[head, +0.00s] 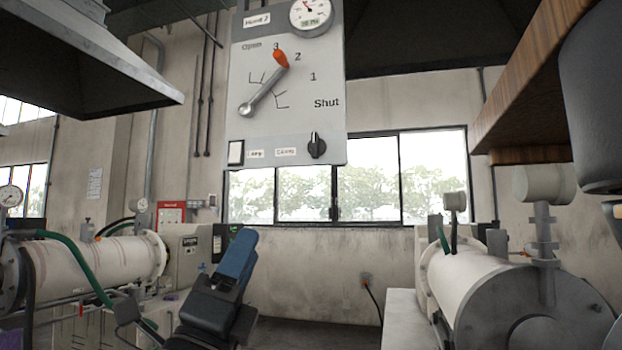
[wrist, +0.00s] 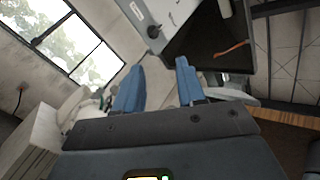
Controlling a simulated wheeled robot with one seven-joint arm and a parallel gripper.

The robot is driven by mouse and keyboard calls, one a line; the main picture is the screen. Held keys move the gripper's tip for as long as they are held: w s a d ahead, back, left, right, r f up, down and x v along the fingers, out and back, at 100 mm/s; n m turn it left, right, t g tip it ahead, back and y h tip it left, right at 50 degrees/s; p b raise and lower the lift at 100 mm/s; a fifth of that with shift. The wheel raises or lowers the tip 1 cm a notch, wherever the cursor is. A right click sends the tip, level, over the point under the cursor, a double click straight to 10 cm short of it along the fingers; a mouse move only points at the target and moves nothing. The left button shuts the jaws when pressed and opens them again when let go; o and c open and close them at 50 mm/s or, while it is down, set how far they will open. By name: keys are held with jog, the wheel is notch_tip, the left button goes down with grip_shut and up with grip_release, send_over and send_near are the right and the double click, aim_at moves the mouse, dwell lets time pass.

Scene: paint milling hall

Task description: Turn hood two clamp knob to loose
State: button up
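The grey Hood 2 panel (head: 240,100) hangs high in the head view. Its black clamp knob (head: 317,145) is at the panel's lower right, its grip bar roughly upright. Small labels (head: 285,152) left of the knob are too blurred to read surely. In the wrist view the knob (wrist: 154,31) shows on the panel (wrist: 172,14), beyond the fingertips. My gripper (head: 243,237) is below and left of the knob, apart from it. Its blue fingers are spread with nothing between them in the wrist view (wrist: 160,65).
A lever with an orange end (head: 281,60) points near 3 on the panel's Open-to-Shut scale. A gauge (head: 310,14) sits above it. White mill cylinders stand at left (head: 100,268) and right (head: 470,280). A wooden-edged overhead structure (head: 530,70) juts in at upper right.

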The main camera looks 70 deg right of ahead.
jog(key=d+r+m+g+y+b, duration=0.2)
jog(key=d+r+m+g+y, duration=0.2)
jog(key=d+r+m+y, duration=0.55)
jog(key=m+t+b, duration=0.1)
jog(key=m+t, duration=0.1)
jog(key=t, duration=0.4)
send_near(313, 133)
jog(key=shift+m, duration=0.25)
jog(key=shift+w+d+p, duration=0.15)
jog(key=shift+d+p, duration=0.2)
jog(key=shift+d, duration=1.75)
jog(key=shift+w+d+p, duration=0.2)
jog(key=shift+d+p, duration=0.15)
jog(key=shift+d, duration=1.75)
grip_shut()
